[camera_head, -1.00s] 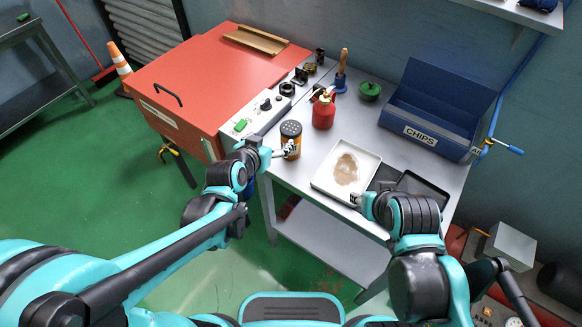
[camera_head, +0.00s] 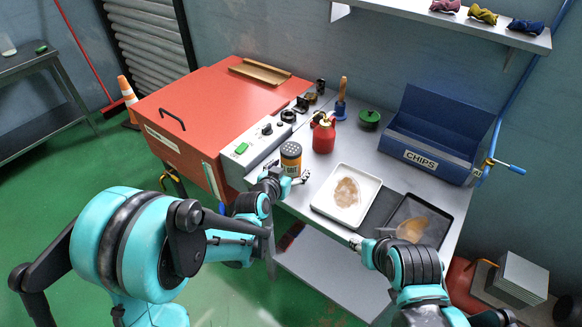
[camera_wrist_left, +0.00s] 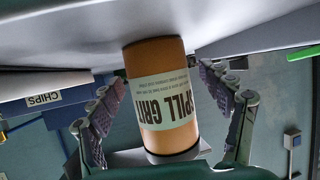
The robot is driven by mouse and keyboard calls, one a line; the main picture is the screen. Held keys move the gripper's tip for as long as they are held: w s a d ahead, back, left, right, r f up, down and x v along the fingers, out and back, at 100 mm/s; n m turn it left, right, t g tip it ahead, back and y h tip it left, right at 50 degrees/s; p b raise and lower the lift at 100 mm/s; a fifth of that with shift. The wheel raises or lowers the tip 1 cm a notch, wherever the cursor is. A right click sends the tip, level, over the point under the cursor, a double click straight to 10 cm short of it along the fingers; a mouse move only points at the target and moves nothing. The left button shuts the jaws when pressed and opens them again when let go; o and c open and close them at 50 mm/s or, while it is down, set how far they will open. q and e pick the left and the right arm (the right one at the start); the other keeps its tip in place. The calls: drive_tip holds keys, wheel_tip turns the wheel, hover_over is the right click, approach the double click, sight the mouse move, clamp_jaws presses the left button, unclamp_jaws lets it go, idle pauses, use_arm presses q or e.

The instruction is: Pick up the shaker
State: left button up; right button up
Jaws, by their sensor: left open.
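The shaker (camera_head: 291,158) is an orange can with a grey perforated lid, standing upright at the table's front left. In the left wrist view the shaker (camera_wrist_left: 163,65) appears upside down, with a pale label reading "SPILL GRIT". My left gripper (camera_head: 291,179) is open, low at the shaker's near side. In the left wrist view its fingers (camera_wrist_left: 165,108) stand on either side of the can, with visible gaps. My right gripper (camera_head: 356,243) is at the table's front edge, away from the shaker; its finger opening is too small to judge.
A red can (camera_head: 324,137) stands behind the shaker, and the red cabinet's control panel (camera_head: 262,139) is on its left. A white tray (camera_head: 322,205) and a dark tray (camera_head: 437,212) hold tan material on the right. A blue chips bin (camera_head: 440,120) stands at the back.

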use_arm(q)
drive_tip(key=shift+w+d+f, duration=0.1)
drive_tip(key=shift+w+f, duration=0.05)
drive_tip(key=shift+w, duration=0.15)
drive_tip(key=shift+s, duration=0.1)
drive_tip(key=shift+c, duration=0.4)
drive_tip(key=c, duration=1.5)
drive_tip(key=shift+o, duration=0.2)
